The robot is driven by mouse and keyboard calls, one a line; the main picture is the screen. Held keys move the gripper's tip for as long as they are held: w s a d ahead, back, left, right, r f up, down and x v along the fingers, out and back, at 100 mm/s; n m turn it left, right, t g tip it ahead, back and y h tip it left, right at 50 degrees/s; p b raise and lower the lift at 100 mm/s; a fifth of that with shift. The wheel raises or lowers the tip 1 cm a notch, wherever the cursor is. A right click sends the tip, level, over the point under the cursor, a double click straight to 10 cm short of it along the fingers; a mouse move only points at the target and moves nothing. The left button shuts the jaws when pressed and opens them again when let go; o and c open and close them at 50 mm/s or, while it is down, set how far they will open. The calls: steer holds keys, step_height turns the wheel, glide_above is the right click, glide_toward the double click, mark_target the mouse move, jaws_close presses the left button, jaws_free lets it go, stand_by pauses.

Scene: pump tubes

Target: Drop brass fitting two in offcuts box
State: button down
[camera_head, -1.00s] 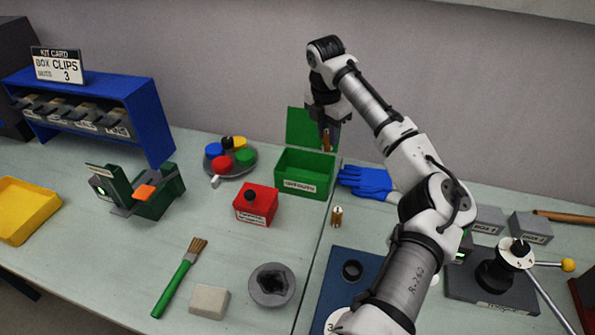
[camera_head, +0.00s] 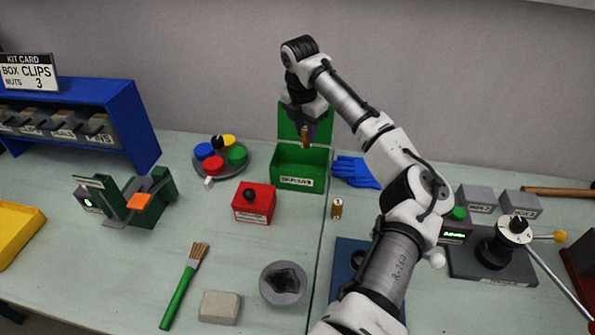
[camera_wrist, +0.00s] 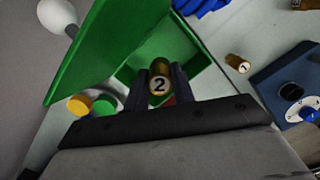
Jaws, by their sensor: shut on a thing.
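My gripper (camera_head: 306,130) is shut on brass fitting two (camera_wrist: 159,84), whose end shows the number 2 in the wrist view. The fitting also shows in the head view (camera_head: 305,138), hanging upright from the jaws. The green offcuts box (camera_head: 297,183) stands at the back of the bench with its lid raised behind it. My gripper holds the fitting above the open box, apart from it. In the wrist view the box (camera_wrist: 200,62) lies below and around the fitting.
Brass fitting one (camera_head: 337,208) stands on the bench right of the box. Blue gloves (camera_head: 354,171) lie beside the box. A red box (camera_head: 254,203) and a plate of coloured caps (camera_head: 221,157) are to its left. A brush (camera_head: 184,286) lies in front.

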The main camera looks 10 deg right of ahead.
mark_target(306, 144)
step_height(306, 144, down, 5)
steer(key=b, duration=0.4)
steer(key=c, duration=1.1)
jaws_free()
steer(key=shift+r, duration=0.1)
step_height(306, 144, up, 14)
steer(key=s+a+b, duration=0.1)
steer(key=b, duration=0.1)
steer(key=shift+a+f, duration=0.2)
